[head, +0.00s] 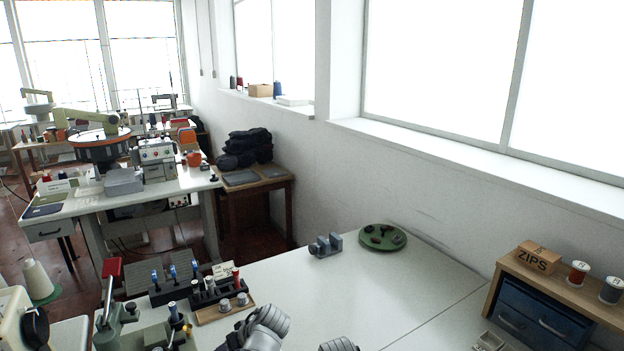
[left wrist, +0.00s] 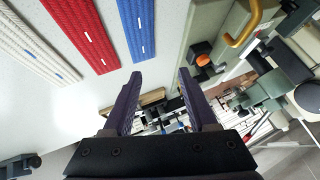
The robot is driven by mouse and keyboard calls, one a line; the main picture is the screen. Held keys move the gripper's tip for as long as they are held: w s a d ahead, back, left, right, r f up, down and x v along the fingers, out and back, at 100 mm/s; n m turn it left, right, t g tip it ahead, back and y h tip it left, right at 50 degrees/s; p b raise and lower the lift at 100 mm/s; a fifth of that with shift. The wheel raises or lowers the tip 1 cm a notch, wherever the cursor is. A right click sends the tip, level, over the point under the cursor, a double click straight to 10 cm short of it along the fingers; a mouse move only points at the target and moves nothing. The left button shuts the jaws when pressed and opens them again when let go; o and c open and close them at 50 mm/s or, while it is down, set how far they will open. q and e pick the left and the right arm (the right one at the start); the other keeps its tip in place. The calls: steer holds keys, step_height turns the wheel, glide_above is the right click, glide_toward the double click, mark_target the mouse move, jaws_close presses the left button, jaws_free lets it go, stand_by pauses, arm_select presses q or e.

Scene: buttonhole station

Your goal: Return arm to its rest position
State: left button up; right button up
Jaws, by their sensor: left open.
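My left gripper (left wrist: 160,88) shows in the left wrist view with its two dark fingers spread apart and nothing between them. Beyond its fingertips lie a white strip (left wrist: 36,45), a red strip (left wrist: 84,28) and a blue strip (left wrist: 137,28) on a pale surface, each with short marks on it. The fingers appear clear of the strips. In the head view, grey rounded parts of my arms show at the bottom edge; no fingers show there. My right gripper is not in either view.
The white table (head: 330,295) has a clear middle. A grey block fixture (head: 326,246) and a round green tray (head: 383,238) stand at its back. A wooden rack (head: 225,307) with spools and a green machine (head: 112,320) stand left; a ZIPS box (head: 538,258) sits on a shelf right.

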arm_select(q)
steer(key=s+d+m+g+h+p, duration=0.3)
steer(key=s+d+m+h, duration=0.3)
steer(key=s+d+m, duration=0.4)
steer(key=s+d+p, duration=0.1)
steer(key=s+d, duration=0.4)
steer(key=d, duration=0.1)
steer(key=shift+r+g, duration=0.2)
steer(key=shift+g, duration=0.2)
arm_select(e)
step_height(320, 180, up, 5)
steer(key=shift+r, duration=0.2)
arm_select(q)
steer(key=shift+w, duration=0.1)
